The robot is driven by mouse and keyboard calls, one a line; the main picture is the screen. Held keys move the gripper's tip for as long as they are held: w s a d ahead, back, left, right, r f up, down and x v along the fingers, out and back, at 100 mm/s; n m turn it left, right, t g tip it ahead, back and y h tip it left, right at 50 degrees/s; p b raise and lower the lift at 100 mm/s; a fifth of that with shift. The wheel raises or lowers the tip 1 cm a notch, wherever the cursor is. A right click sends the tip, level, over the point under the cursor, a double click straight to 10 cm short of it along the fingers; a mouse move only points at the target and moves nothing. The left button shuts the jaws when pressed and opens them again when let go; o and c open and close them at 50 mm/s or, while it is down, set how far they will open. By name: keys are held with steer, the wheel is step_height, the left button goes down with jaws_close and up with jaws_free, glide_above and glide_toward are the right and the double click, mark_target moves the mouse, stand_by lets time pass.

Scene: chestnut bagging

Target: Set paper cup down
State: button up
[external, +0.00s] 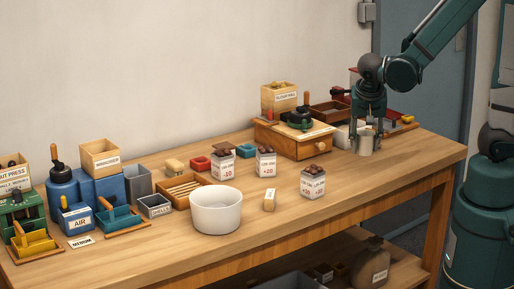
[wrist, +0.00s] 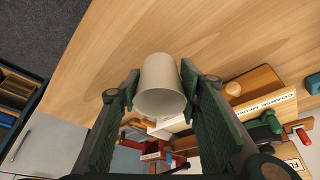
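The pale paper cup (external: 365,146) is at the right part of the bench, upright, below my gripper (external: 368,128). In the wrist view the cup (wrist: 160,72) is between my two fingers (wrist: 160,84), which appear to touch its sides. My gripper is shut on the cup. Whether the cup's base touches the bench top or hangs just above it is hard to tell.
The wooden bench (external: 400,185) is clear in front of the cup. A wooden drawer box (external: 290,143) stands to its left. Labelled chestnut boxes (external: 313,184) and a white bowl (external: 215,211) stand farther left. The bench's right edge is close by.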

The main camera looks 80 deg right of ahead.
steer(key=shift+f, duration=0.35)
steer(key=shift+f+b, duration=0.65)
steer(key=shift+f, duration=1.45)
steer(key=shift+f, duration=0.2)
steer(key=o, duration=0.6)
steer(key=shift+r, duration=0.1)
steer(key=shift+r, duration=0.1)
steer(key=shift+p+v, duration=1.65)
steer(key=shift+v, duration=4.4)
